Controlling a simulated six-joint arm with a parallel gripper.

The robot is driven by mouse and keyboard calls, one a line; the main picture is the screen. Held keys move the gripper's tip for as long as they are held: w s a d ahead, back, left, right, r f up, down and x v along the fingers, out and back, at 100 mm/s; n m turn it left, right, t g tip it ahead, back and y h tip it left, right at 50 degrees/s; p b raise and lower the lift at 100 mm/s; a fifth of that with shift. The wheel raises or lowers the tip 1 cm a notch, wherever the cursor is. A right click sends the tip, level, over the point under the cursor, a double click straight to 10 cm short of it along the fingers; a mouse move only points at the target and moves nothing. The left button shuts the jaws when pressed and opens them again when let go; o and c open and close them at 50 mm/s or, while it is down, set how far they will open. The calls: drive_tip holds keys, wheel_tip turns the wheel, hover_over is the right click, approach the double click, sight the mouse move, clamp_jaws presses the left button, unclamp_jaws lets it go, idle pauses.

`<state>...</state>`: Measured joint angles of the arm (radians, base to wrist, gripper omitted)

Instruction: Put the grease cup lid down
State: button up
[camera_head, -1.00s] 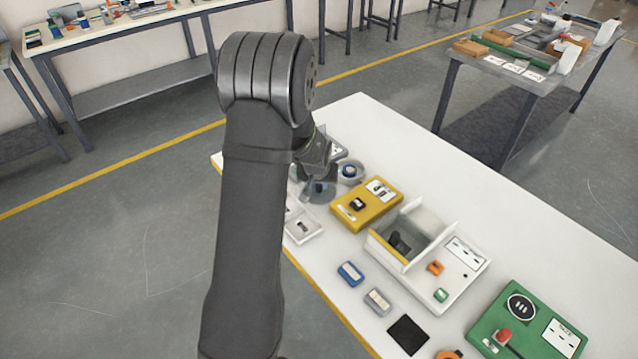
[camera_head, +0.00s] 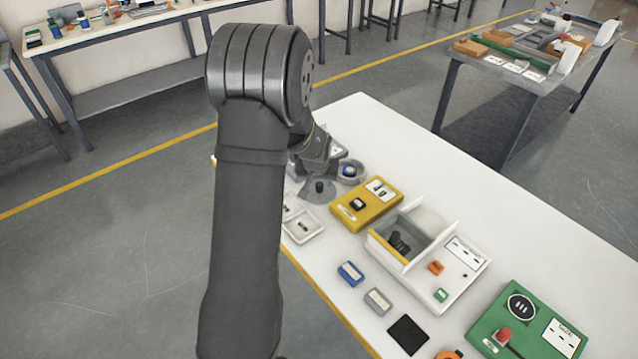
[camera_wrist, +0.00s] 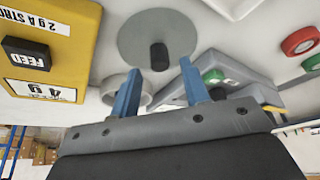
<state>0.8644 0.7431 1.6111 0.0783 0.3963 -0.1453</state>
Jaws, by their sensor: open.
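The grease cup lid is a flat grey disc (camera_wrist: 145,40) with a black knob (camera_wrist: 159,57) in the wrist view. In the head view the lid (camera_head: 312,196) appears to lie flat on the white table, knob up. My gripper (camera_wrist: 160,66) has its two blue fingers spread, with the knob just beyond and between their tips; they do not appear to touch it. My arm hides part of this area.
A yellow block (camera_head: 367,205) is close to the lid's right. A white tray with small parts (camera_head: 303,236) is in front of it. An open-topped bin (camera_head: 385,253) stands farther right.

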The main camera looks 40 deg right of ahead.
sight(319, 188)
drive_tip(key=v, duration=0.9)
drive_tip(key=shift+r, duration=0.3)
drive_tip(key=shift+s+a, duration=0.1)
drive_tip(key=x, duration=1.2)
drive_tip(key=shift+f, duration=0.2)
drive_tip(key=shift+r, duration=0.15)
drive_tip(key=shift+r, duration=0.1)
